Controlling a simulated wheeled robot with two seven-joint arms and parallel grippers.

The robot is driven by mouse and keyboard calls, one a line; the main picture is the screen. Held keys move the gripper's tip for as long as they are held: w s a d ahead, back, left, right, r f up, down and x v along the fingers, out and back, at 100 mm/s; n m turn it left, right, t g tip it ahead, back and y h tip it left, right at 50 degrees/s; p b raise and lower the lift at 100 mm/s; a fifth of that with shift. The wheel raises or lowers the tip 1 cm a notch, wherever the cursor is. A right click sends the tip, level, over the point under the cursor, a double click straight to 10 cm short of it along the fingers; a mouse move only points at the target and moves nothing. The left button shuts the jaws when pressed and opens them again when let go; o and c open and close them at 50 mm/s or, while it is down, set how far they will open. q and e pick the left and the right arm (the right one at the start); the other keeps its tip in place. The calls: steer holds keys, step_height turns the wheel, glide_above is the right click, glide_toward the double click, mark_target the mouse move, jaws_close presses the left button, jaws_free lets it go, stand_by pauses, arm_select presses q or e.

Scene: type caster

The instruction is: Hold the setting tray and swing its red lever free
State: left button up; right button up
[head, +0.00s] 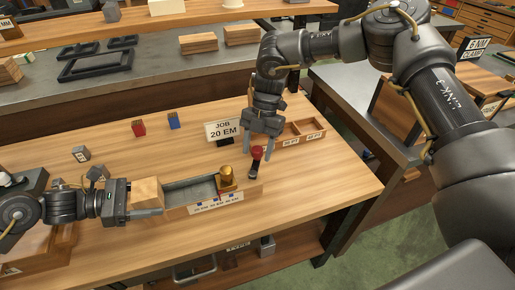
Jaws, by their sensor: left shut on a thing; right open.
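The setting tray (208,206) is a long wooden tray with a grey channel and a labelled front, on the near part of the bench. A brass-coloured knob (227,175) stands near its right end. The red lever (257,153) has a red knob on a dark stem at the tray's right end, standing roughly upright. My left gripper (146,211) is shut on the tray's left end, by a pale wooden block (148,191). My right gripper (259,147) is open, pointing down, its fingers close above or around the red knob; contact cannot be told.
A "JOB 20 EM" sign (222,131) stands behind the tray. A divided wooden box (305,131) sits right of my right gripper. The bench's right front is clear.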

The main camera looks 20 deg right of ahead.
steer(key=shift+f, duration=0.2)
steer(key=shift+c, duration=0.2)
steer(key=c, duration=0.9)
steer(key=shift+s, duration=0.1)
